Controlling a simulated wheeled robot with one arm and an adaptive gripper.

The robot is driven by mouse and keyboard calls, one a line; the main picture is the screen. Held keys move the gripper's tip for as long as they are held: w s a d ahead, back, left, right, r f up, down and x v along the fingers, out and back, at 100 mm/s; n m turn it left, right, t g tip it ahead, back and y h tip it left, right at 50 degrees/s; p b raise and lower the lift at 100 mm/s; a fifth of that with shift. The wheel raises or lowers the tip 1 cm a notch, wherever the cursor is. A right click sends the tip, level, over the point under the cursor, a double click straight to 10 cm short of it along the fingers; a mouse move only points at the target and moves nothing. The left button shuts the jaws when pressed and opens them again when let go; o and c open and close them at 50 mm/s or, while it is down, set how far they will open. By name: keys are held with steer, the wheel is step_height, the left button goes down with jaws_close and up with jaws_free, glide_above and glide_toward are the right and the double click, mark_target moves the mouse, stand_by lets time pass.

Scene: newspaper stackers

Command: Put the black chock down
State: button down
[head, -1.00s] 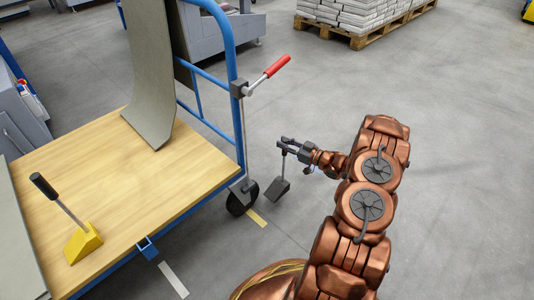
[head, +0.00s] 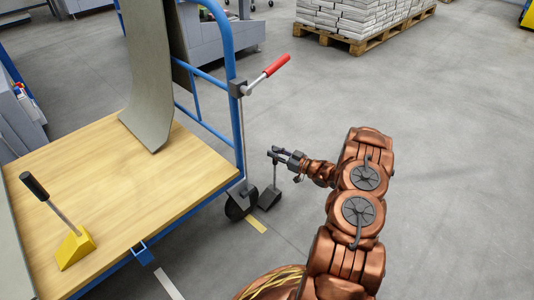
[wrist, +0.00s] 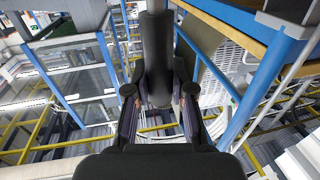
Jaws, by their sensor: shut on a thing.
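The black chock (head: 270,198) is a dark wedge with an upright handle. It hangs below my gripper (head: 276,153), close to the right side of the cart's black wheel (head: 239,203). I cannot tell whether it touches the wheel or rests on the floor. My gripper is shut on the top of the chock's handle. In the wrist view the dark handle (wrist: 157,55) stands between the fingers of my gripper (wrist: 158,98). The wedge cannot be made out there.
The blue-framed cart has a wooden deck (head: 170,185) and a red-handled lever (head: 276,65). A yellow chock (head: 75,247) sits on the deck. A pallet (head: 355,40) of paper bundles stands at the back. The floor right of my arm is clear.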

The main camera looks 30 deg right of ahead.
steer(key=shift+w+a+f+b, duration=0.25)
steer(key=shift+w+b, duration=0.2)
steer(key=shift+w, duration=0.15)
steer(key=shift+w+a+f+b, duration=0.1)
steer(key=shift+w+a+b, duration=0.25)
steer(key=shift+w, duration=0.25)
steer(key=shift+w+a+f+b, duration=0.2)
steer(key=shift+w+b, duration=0.3)
steer(key=shift+w, duration=0.1)
steer(key=c, duration=1)
jaws_free()
steer(key=shift+f, duration=0.1)
